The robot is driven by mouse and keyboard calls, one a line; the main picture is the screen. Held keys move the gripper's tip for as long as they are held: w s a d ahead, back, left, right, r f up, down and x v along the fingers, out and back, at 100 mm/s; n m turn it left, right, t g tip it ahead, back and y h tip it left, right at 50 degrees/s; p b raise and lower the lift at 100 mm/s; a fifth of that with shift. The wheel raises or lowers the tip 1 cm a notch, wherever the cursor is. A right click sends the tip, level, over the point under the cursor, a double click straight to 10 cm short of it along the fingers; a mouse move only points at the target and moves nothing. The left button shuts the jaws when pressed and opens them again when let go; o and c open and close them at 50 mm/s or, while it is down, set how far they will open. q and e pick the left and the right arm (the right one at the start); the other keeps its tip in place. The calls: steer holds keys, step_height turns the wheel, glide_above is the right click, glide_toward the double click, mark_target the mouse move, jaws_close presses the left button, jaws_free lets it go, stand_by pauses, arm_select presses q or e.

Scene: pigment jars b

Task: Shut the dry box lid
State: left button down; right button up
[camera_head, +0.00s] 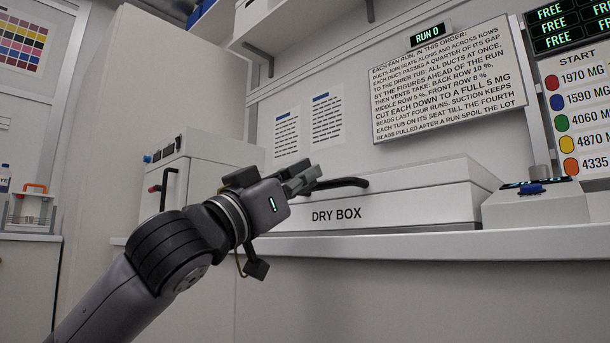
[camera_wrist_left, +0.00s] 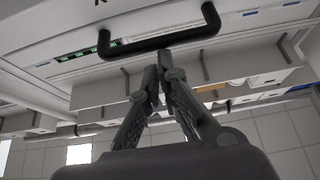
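The white dry box (camera_head: 420,207) sits on the shelf, with its name on the front. Its lid (camera_head: 430,174) lies low over the box and looks down; I cannot tell whether a small gap is left at the seam. A black bar handle (camera_head: 345,183) sticks out at the front left of the lid and also shows in the left wrist view (camera_wrist_left: 185,38). My right gripper is out of view.
A small console with a blue button (camera_head: 535,200) stands right of the box. A white cabinet (camera_head: 190,175) with a black handle stands at the left. A rack with a bottle (camera_head: 30,208) is at the far left. Signs hang on the wall behind.

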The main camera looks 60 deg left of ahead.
arm_select(q)
steer(key=shift+w+f+h, duration=0.3)
steer(key=shift+w+f, duration=0.2)
steer(key=shift+f, duration=0.05)
step_height(320, 180, up, 5)
steer(key=s+p, duration=0.1)
steer(key=p, duration=0.3)
steer(key=s+d+f+b, duration=0.2)
steer(key=s+f, duration=0.5)
steer(key=shift+f+b, duration=0.3)
steer(key=shift+f, duration=0.1)
steer(key=shift+d, duration=0.1)
